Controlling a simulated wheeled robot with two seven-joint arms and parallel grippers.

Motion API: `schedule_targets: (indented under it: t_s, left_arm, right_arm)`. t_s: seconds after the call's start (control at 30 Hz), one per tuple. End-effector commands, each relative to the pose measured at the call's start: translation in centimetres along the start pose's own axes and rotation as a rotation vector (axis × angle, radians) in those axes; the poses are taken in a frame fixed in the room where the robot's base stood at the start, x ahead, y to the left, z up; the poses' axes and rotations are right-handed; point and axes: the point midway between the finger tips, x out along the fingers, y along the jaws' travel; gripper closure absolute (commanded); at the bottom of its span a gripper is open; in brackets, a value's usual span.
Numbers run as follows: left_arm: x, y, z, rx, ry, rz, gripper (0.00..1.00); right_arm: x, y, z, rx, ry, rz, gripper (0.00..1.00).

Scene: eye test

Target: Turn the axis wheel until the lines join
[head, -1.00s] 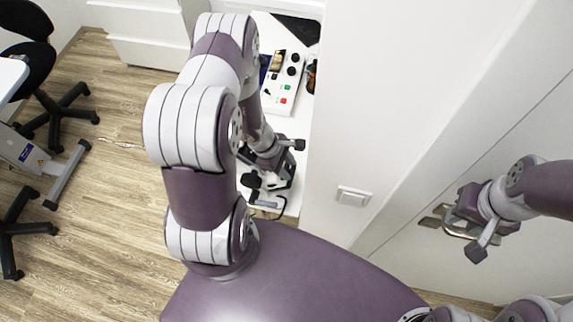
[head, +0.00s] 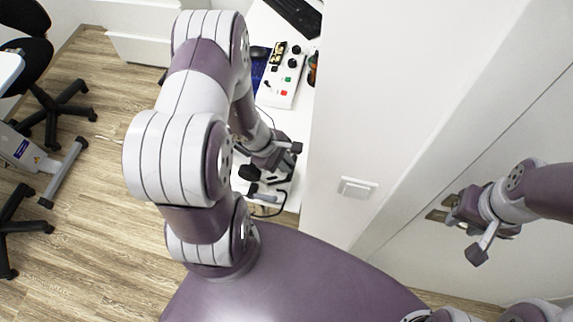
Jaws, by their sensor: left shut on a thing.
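My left gripper (head: 276,156) is low over the front of the white table, at a small dark and white device (head: 266,190). It is shut on a part of it, most likely the axis wheel, which the gripper and arm hide. The lines to be joined cannot be made out. A white control box (head: 276,94) with black knobs, a small screen and red and green buttons lies behind the gripper, apart from it. My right gripper (head: 466,222) is open and seems empty in front of the door at the right.
A white wall with a light switch (head: 357,188) closes off the table's right side. A dark keyboard (head: 296,16) lies at the back.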

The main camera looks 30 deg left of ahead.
Motion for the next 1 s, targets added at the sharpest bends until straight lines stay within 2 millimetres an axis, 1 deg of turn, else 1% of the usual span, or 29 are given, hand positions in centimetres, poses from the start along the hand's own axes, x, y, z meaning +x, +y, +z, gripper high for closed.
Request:
schedule_targets:
  t_s: [0.27, 0.3, 0.37, 0.67, 0.77, 0.87, 1.0]
  left_arm:
    - [-0.2, 0.0, 0.1, 0.005, 0.0, 0.001, 1.0]
    - [-0.2, 0.0, 0.1, 0.005, 0.0, 0.001, 0.82]
    - [-0.1, 0.0, 0.1, 0.005, 0.0, 0.001, 0.63]
    - [-0.2, -0.1, 0.1, 0.004, 0.0, 0.0, 0.63]
    - [-0.9, 0.0, 0.1, 0.003, 0.0, 0.001, 0.63]
    - [-2.6, 0.0, 0.1, 0.004, 0.001, 0.003, 0.63]
    - [-5.9, 0.0, 0.1, 0.003, 0.001, 0.004, 0.63]
  right_arm:
    - [0.0, 0.0, 0.0, 0.0, 0.001, 0.0, 0.66]
    - [0.0, 0.0, 0.0, 0.0, 0.001, 0.0, 0.66]
    - [0.0, 0.0, 0.0, 0.0, 0.001, 0.0, 0.66]
    - [0.0, 0.0, 0.0, 0.0, 0.001, 0.0, 0.66]
    - [-0.1, 0.0, 0.0, 0.0, 0.001, 0.0, 0.66]
    - [-0.3, 0.0, -0.1, 0.0, 0.001, 0.0, 0.66]
    - [-0.8, 0.0, -0.1, 0.0, 0.001, 0.0, 0.66]
